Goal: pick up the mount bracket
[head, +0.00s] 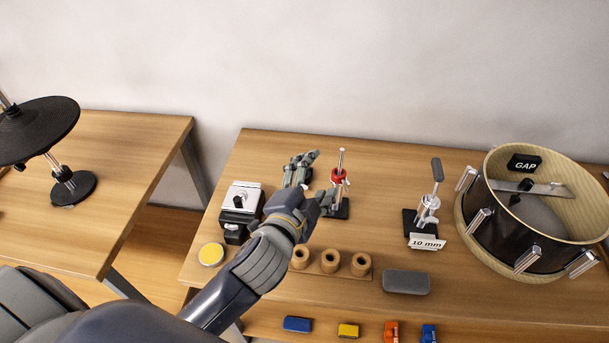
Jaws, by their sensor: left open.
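No part is marked as the mount bracket, and I cannot tell for certain which it is. A metal post with a red collar (339,178) stands upright on a small dark base. A metal clamp with a dark paddle-like top (428,208) stands on a black base to the right, behind a "10 mm" card (427,243). My left gripper (319,176) is open just left of the red-collared post, its fingers spread. Its hand covers part of the table and partly hides the post's base. I cannot tell whether it touches the post. My right gripper is out of view.
A silver-topped black block (240,205) and a yellow-topped round tin (211,254) lie left of my arm. A wooden ring holder (331,264) and grey case (406,282) are in front. A drum shell (478,228) fills the right. The table between the post and clamp is clear.

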